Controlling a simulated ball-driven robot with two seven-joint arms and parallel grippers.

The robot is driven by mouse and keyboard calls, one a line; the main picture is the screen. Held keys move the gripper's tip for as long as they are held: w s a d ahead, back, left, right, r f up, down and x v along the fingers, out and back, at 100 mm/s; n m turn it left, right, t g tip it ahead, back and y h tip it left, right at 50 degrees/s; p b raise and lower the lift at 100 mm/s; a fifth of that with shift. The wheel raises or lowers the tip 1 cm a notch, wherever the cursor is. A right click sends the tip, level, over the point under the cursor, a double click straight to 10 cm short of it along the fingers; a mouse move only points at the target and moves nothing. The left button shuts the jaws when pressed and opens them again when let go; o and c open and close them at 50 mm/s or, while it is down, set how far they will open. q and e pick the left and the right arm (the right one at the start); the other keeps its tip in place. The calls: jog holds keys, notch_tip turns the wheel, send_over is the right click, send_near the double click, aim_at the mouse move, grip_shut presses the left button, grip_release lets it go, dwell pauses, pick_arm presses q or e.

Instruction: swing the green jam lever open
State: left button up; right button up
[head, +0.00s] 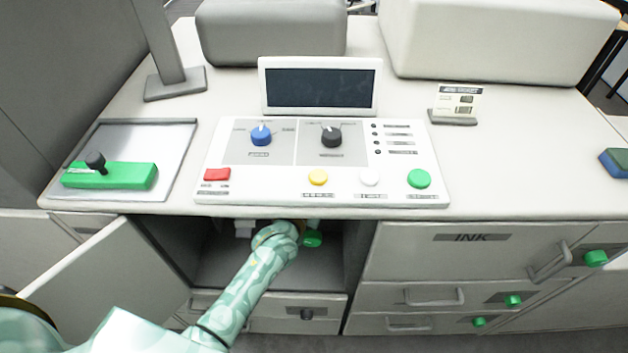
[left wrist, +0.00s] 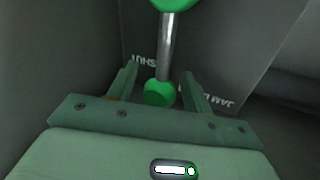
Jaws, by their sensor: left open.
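The green jam lever (head: 313,238) is inside the open cabinet under the console, and only a small green part shows in the head view. In the left wrist view the lever is a metal rod with a green knob (left wrist: 159,92) at its near end and a green hub at the top edge. My left gripper (left wrist: 160,72) is open, with one finger on each side of the knob. Contact with the knob cannot be told. In the head view my left arm reaches into the cabinet and hides its own fingers. My right gripper is not in view.
The cabinet door (head: 105,272) stands open on the left. The console's control panel (head: 290,180) overhangs the opening. Drawers with handles and green knobs, one labelled INK (head: 472,237), are to the right. Upside-down white lettering, including SHUT (left wrist: 144,60), marks the wall behind the lever.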

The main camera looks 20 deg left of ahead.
pick_arm(q)
grip_shut()
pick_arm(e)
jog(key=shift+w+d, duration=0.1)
